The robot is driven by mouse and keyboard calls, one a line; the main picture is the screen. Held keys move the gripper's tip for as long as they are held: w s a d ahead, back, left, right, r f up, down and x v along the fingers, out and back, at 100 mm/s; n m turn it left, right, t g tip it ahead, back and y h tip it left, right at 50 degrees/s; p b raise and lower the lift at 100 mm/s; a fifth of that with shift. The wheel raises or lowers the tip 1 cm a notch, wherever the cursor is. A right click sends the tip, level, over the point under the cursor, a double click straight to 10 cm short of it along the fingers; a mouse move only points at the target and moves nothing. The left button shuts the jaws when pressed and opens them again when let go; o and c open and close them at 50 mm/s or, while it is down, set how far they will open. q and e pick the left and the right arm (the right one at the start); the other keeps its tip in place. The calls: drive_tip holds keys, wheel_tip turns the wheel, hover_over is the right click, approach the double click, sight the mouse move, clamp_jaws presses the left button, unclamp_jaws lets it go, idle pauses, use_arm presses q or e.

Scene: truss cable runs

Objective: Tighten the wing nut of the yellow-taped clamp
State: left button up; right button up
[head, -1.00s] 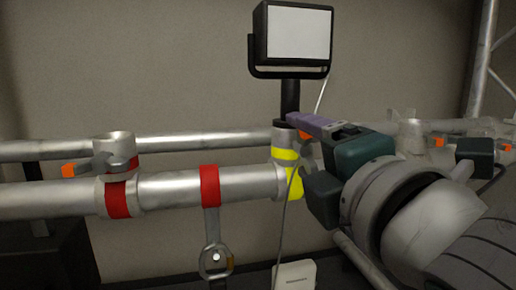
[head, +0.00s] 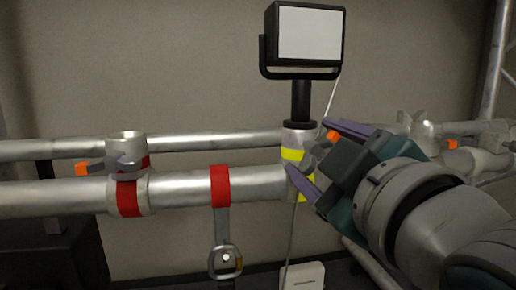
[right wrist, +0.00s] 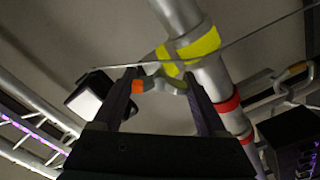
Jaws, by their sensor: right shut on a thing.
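The yellow-taped clamp (head: 293,154) sits on the front truss tube, below the lamp; its yellow tape shows in the right wrist view (right wrist: 198,43). Its grey wing nut (head: 322,148) has one orange wing tip, seen also in the right wrist view (right wrist: 138,86). My right gripper (head: 308,146) comes in from the right, with one purple finger above the nut and one below. In the right wrist view the two fingers (right wrist: 159,76) stand on either side of the wings, shut on them. The far part of the nut is partly hidden. My left gripper is not in view.
A red-taped clamp (head: 128,195) with an orange-tipped wing nut sits to the left. A red strap (head: 220,186) holds a hanging ring (head: 225,262). The lamp (head: 308,35) stands above the yellow-taped clamp. A thin cable (head: 292,240) hangs close by my gripper.

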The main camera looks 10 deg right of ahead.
drive_tip(key=m, duration=0.4)
drive_tip(key=shift+m, duration=1.3)
drive_tip(key=o, duration=1.3)
